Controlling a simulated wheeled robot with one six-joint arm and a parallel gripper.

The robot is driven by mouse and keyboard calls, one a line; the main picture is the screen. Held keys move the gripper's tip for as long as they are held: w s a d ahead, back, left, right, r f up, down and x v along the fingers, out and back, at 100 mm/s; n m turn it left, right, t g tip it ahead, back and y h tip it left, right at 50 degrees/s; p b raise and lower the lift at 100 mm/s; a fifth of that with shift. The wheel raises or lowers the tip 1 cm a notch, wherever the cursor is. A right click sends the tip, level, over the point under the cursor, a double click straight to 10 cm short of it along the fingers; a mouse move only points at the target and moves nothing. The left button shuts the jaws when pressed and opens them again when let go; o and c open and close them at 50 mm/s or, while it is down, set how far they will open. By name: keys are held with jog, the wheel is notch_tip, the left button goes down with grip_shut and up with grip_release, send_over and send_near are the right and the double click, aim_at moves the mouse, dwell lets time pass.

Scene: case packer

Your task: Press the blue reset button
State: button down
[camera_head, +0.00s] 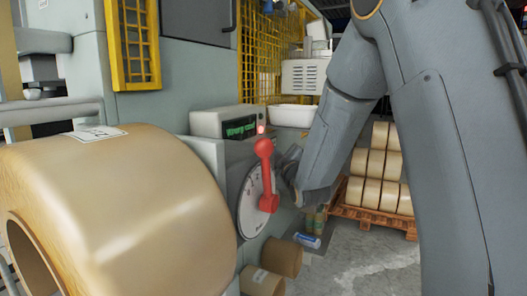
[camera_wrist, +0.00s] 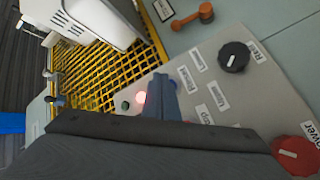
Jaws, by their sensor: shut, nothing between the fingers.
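The sloped grey control panel (camera_wrist: 225,75) fills the right of the wrist view, with several white labels too small or tilted to read surely. My gripper (camera_wrist: 161,88) is shut and empty, its bluish fingers over the panel's edge beside the labels. I cannot make out a separate blue button; my fingers or wrist may cover it. A glowing pink-red lamp (camera_wrist: 141,97) and a dark green button (camera_wrist: 125,105) lie just left of the fingertips. In the head view my gripper (camera_head: 289,172) is partly hidden behind the red lever, close to the machine.
A black knob (camera_wrist: 234,56) and a red knob (camera_wrist: 294,154) sit on the panel. In the head view a red lever (camera_head: 265,175) stands on a dial, below a display (camera_head: 240,127) with green text. A large tan roll (camera_head: 130,200) fills the left. Stacked rolls (camera_head: 378,165) stand behind.

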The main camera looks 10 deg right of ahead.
dwell(0.4)
jog(key=shift+w+a+b, duration=0.35)
jog(key=shift+w+a, duration=0.25)
jog(key=shift+a, duration=0.1)
dwell(0.8)
jog(key=shift+s+d, duration=0.1)
jog(key=shift+d, duration=0.05)
jog(key=shift+s+d+b, duration=0.3)
jog(key=shift+s+d, duration=0.15)
jog(key=shift+d, duration=0.1)
dwell(0.3)
jog(key=s+d, duration=0.1)
jog(key=d, duration=0.1)
jog(key=s+d, duration=0.2)
dwell(0.5)
dwell(0.5)
